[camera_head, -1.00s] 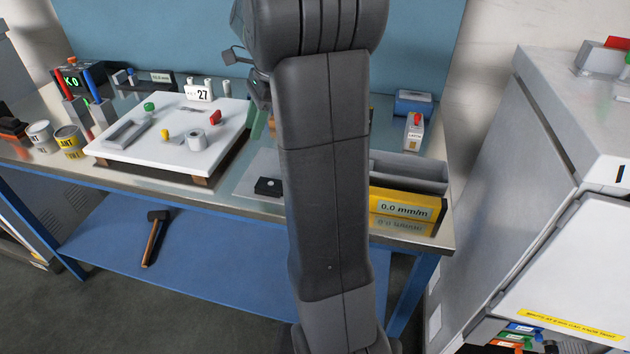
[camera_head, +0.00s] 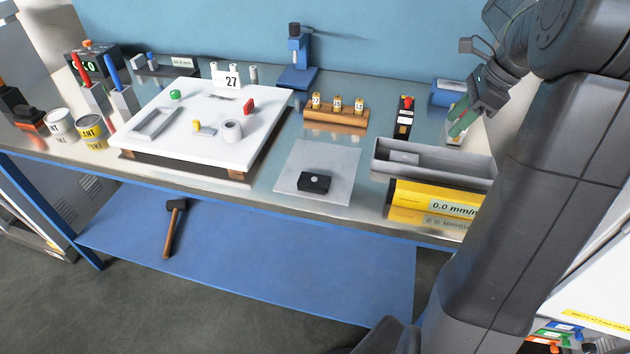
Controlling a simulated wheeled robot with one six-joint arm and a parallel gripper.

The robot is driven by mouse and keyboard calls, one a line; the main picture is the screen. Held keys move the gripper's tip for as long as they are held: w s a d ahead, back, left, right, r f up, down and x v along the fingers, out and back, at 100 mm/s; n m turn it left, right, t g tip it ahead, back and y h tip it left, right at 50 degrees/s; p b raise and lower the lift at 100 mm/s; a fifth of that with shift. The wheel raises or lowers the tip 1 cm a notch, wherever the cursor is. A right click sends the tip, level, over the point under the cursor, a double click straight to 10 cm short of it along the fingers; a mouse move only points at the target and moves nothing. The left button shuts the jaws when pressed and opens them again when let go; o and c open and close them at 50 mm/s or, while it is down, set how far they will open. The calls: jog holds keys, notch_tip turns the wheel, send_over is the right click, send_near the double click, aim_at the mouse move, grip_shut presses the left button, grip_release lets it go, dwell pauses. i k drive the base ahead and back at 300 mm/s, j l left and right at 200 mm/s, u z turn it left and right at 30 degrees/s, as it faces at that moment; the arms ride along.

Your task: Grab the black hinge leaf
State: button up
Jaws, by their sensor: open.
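A small black block with a pale round spot on top, the black hinge leaf (camera_head: 314,184) as best I can tell, lies on a grey square plate (camera_head: 286,182) near the front of the bench. Nothing covers it. My gripper (camera_head: 462,124) is at the upper right, fingers pointing down and left, beside the blue box at the back. It is open, with no object visibly held. It is well to the right of and beyond the black leaf, apart from it. A small pale item behind the fingers is partly hidden.
A grey trough (camera_head: 380,160) and yellow level (camera_head: 410,196) stand right of the plate. A wooden rack (camera_head: 336,118) is behind it, with a black-and-red item (camera_head: 404,118) nearby. A raised white board (camera_head: 205,148) is left. My arm hides the bench's right end.

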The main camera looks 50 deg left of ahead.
aim_at(309, 182)
jog(key=i+u, duration=0.15)
jog(key=u, duration=1.05)
